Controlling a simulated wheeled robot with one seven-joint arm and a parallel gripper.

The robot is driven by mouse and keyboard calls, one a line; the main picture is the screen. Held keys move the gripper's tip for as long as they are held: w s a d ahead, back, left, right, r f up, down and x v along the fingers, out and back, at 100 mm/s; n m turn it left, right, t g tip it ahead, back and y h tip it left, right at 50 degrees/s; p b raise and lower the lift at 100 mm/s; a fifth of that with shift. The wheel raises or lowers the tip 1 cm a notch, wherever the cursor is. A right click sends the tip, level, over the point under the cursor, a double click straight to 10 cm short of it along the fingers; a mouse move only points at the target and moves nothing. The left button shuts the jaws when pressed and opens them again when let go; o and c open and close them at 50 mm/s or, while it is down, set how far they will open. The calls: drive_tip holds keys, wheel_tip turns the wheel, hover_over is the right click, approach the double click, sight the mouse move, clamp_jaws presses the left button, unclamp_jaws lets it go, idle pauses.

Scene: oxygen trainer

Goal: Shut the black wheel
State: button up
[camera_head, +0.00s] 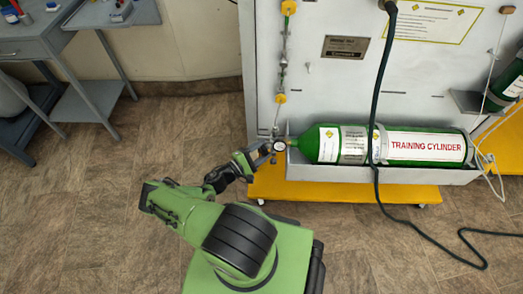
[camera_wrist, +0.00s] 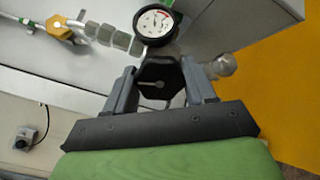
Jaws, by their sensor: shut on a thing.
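The black wheel (camera_wrist: 159,77) shows in the wrist view as a dark faceted knob. It sits just below a round white pressure gauge (camera_wrist: 155,23). My gripper (camera_wrist: 160,88) has one finger on each side of the wheel and is shut on it. In the head view my gripper (camera_head: 258,154) is at the left end of the green training cylinder (camera_head: 330,145), by the gauge. The wheel is too small and covered to make out in the head view.
The cylinder lies in a grey tray (camera_head: 400,175) on a yellow base (camera_head: 340,194). A black hose (camera_head: 382,80) hangs across the cylinder to the floor. A thin pipe with yellow valves (camera_head: 281,98) runs up the panel. A grey table (camera_head: 40,30) stands at the far left. Floor is open in front.

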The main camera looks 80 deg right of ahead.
drive_tip(key=shift+w+f+m, duration=0.1)
drive_tip(key=shift+m, duration=1.6)
drive_tip(key=o, duration=1)
